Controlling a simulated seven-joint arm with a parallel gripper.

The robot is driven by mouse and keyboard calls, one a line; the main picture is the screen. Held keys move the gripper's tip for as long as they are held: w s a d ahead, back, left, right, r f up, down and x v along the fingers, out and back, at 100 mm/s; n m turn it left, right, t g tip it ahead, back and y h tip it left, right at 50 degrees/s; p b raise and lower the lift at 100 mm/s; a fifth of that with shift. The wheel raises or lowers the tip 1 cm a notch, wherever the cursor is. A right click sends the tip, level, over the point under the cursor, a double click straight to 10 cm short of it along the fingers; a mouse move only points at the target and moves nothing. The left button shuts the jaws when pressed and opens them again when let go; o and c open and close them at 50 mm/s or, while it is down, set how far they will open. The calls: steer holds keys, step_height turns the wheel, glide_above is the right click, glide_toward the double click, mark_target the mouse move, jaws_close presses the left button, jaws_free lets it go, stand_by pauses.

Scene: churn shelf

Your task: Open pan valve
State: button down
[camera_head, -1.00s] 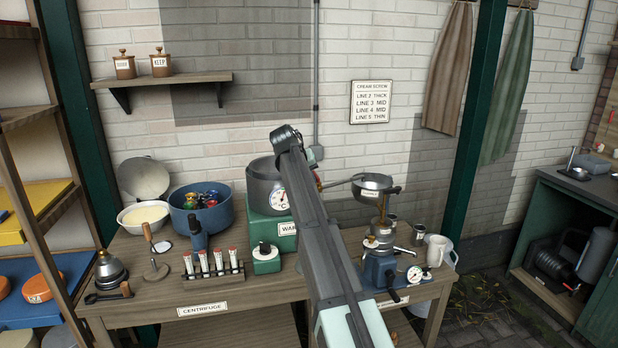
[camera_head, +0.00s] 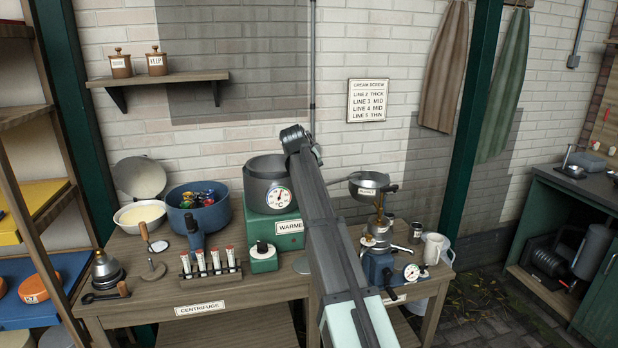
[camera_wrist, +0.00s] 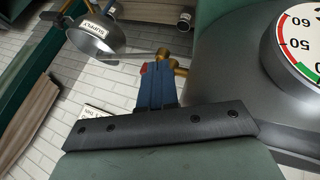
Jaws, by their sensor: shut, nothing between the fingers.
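The grey warmer pot (camera_head: 258,188) with a round temperature dial stands on the green warmer box (camera_head: 283,224) in the head view. The wrist view shows the pot's wall (camera_wrist: 225,85) close on the right. A brass valve (camera_wrist: 176,66) with a thin spout sits beside it, and the spout reaches towards the pan labelled SUPPLY (camera_wrist: 92,38). My gripper (camera_wrist: 155,72) is shut and empty, with its blue fingers right at the brass valve. I cannot tell whether they touch it. In the head view my arm hides the valve and the fingers.
The supply pan (camera_head: 367,183) tops the separator (camera_head: 378,258) right of my arm. A white jug (camera_head: 435,249) stands at its right. A blue basin (camera_head: 188,213), a rack of tubes (camera_head: 209,268) and a cream bowl (camera_head: 141,217) stand on the left of the bench.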

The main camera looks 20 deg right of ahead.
steer(key=w+d+n+t+y, duration=0.1)
steer(key=w+d+n+y, duration=0.3)
steer(key=d+n+y, duration=0.3)
steer(key=shift+d+n+y, duration=0.4)
steer(key=shift+d+n, duration=0.4)
steer(key=shift+n, duration=2.1)
steer(key=shift+w+d, duration=0.1)
steer(key=shift+w, duration=0.15)
steer(key=shift+w, duration=0.1)
